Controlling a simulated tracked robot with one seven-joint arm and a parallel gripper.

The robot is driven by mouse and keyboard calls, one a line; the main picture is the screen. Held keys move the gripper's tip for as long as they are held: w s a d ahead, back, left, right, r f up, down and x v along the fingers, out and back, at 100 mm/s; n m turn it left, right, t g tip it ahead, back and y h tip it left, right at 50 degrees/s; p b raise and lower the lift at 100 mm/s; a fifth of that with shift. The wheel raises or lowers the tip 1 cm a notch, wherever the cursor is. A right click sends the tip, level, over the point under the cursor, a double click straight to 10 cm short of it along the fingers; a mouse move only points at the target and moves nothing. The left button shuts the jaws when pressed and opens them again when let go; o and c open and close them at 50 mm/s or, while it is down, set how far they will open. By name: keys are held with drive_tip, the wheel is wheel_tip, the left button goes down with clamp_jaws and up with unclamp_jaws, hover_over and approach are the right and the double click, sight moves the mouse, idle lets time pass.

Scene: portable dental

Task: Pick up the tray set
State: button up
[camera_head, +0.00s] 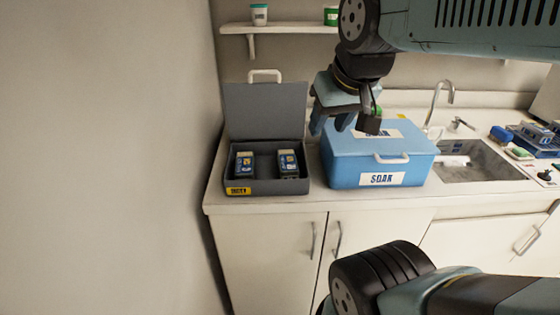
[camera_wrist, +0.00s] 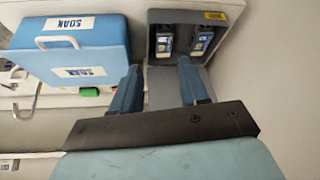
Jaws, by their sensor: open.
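Two small blocks with blue, white and yellow labels, the left one (camera_head: 244,165) and the right one (camera_head: 288,164), stand apart inside an open grey box (camera_head: 267,188) with a yellow label on its front. I cannot tell for certain whether they are the tray set. Both blocks also show at the top of the wrist view, one (camera_wrist: 164,41) left of the other (camera_wrist: 201,41).
A closed blue box (camera_head: 345,166) labelled SOAK, with a white handle, stands right of the grey box. A sink (camera_head: 475,165) with a tap (camera_head: 437,100) is further right, with blue items (camera_head: 535,138) beside it. A wall shelf (camera_head: 285,29) holds small cups. A wall bounds the left.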

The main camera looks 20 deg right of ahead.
drive_tip(key=o, duration=0.5)
drive_tip(key=w+f+g, duration=0.1)
drive_tip(key=w, duration=0.2)
drive_tip(key=w+f+g, duration=0.1)
drive_tip(key=w, duration=0.3)
drive_tip(key=w+f+m, duration=0.1)
drive_tip(key=w, duration=0.3)
drive_tip(key=shift+w+d+g+y, duration=0.1)
drive_tip(key=shift+d+g+y, duration=0.25)
drive_tip(key=shift+g+y, duration=0.05)
drive_tip(key=m+g, duration=0.1)
drive_tip(key=g, duration=0.2)
hover_over(288, 159)
wheel_tip(288, 159, down, 9)
drive_tip(key=shift+h, duration=0.4)
drive_tip(key=f, duration=0.8)
drive_tip(key=shift+s+f, duration=0.25)
drive_tip(key=shift+s, duration=0.05)
drive_tip(key=shift+w+a+f, duration=0.1)
drive_tip(key=shift+f, duration=1.25)
drive_tip(key=shift+w+f, duration=0.1)
drive_tip(key=shift+f, duration=1.2)
